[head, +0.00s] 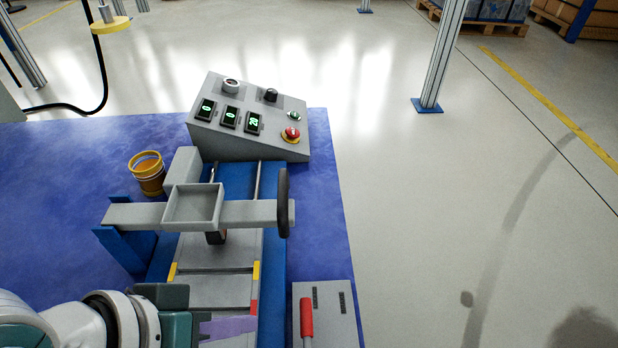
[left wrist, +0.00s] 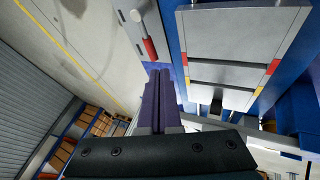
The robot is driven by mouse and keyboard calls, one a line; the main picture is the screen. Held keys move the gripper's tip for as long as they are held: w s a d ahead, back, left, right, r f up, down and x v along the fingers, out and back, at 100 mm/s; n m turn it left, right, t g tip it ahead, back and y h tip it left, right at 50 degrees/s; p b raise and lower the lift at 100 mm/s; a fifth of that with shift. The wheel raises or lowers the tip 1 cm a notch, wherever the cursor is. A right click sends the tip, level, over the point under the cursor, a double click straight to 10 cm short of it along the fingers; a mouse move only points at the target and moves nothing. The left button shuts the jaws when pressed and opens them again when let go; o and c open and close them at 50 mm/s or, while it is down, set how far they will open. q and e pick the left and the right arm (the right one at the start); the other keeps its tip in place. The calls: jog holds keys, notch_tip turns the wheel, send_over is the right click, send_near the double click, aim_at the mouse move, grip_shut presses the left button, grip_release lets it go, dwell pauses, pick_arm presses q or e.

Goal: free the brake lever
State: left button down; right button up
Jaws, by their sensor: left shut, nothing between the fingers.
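The brake lever has a red handle (head: 306,318) and stands on a grey plate (head: 338,305) with two dark slots, at the bottom of the head view, right of the blue bench rail. In the left wrist view the red handle (left wrist: 150,48) shows at the upper left, beyond my fingertips. My left gripper (head: 252,326) has purple fingers, closed together and empty. It is to the left of the lever in the head view, apart from it, over the grey slide plates. The closed fingers also show in the left wrist view (left wrist: 160,80). My right gripper is not in view.
A grey crossbar with a square tray (head: 192,206) and a black handwheel (head: 283,203) spans the rail. A sloped control panel (head: 230,120) with displays and a red button stands behind. A yellow cup (head: 147,173) is at left. Floor to the right is clear.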

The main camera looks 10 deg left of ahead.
aim_at(307, 332)
pick_arm(q)
jog(key=b+x, duration=0.5)
jog(key=x, duration=0.3)
jog(key=shift+w+f+b, duration=0.1)
jog(key=shift+f+b, duration=0.3)
jog(key=shift+w+d+f+b, duration=0.3)
jog(key=shift+w+f, duration=0.05)
jog(key=shift+f, duration=0.1)
